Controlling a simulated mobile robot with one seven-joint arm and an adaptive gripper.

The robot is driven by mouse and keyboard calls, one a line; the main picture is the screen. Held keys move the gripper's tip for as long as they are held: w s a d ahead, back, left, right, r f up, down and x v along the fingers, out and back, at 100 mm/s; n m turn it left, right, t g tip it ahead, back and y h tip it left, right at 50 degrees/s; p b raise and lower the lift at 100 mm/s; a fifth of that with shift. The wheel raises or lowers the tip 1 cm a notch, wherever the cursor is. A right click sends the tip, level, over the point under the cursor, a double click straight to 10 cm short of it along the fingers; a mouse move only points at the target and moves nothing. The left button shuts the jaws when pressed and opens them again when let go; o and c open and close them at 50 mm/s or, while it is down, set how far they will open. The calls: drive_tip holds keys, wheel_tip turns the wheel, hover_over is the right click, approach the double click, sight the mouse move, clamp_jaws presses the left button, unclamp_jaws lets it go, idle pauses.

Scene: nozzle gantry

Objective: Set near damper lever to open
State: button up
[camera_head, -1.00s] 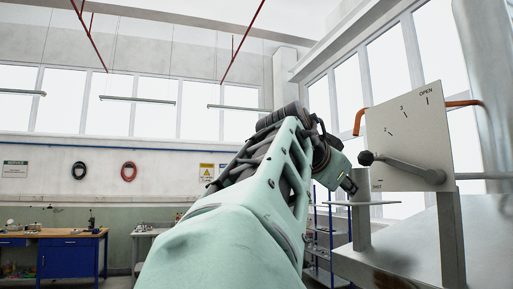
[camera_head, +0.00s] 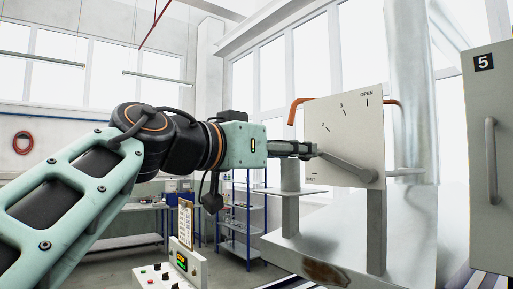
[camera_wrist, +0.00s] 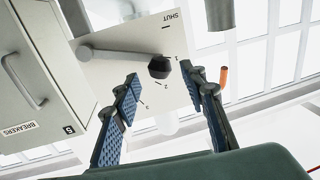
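The damper lever (camera_head: 347,167) is a grey bar with a dark knob, mounted on a pale plate (camera_head: 345,125) marked SHUT at lower left, then numbers, up to OPEN at upper right. It points left and slightly up, near the low end of the scale. In the wrist view, the knob (camera_wrist: 160,67) shows near mark 1. My gripper (camera_wrist: 162,78) is open, its two fingers on either side of the knob as seen there; I cannot tell whether they touch it. In the head view, my gripper (camera_head: 312,150) reaches the lever's left end and hides the knob.
A grey cabinet numbered 5 (camera_head: 490,90) with a handle stands close on the right; its BREAKERS label (camera_wrist: 18,130) shows in the wrist view. An orange bent pipe (camera_head: 292,110) is behind the plate. A control box (camera_head: 170,275) stands at bottom left.

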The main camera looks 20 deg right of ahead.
sight(334, 163)
drive_tip(key=shift+p+x, duration=0.35)
drive_tip(key=shift+x, duration=1.9)
drive_tip(key=shift+a, duration=0.1)
drive_tip(key=shift+c, duration=0.3)
clamp_jaws()
